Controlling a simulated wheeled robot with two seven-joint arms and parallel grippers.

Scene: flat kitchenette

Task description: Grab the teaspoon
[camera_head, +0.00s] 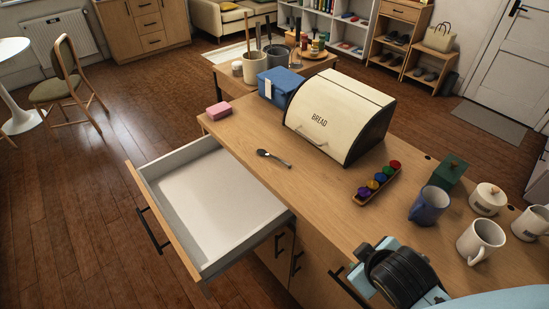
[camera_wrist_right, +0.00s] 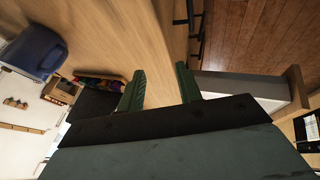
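The teaspoon (camera_head: 273,157) is small and dark metallic. It lies flat on the wooden counter in the head view, in front of the bread box and close to the edge above the open drawer. I do not see it in the right wrist view. My right gripper (camera_wrist_right: 160,86) is open, with its two green fingers apart and nothing visible between them. My right arm is over the near right part of the counter in the head view, well apart from the teaspoon; its fingers cannot be made out there. My left gripper is not in view.
An empty drawer (camera_head: 205,195) is pulled out below the spoon. The cream bread box (camera_head: 338,112) stands behind it, a pink block (camera_head: 218,109) to the left. A tray of colored pods (camera_head: 362,196), a blue mug (camera_head: 429,204) and a white mug (camera_head: 480,241) stand to the right.

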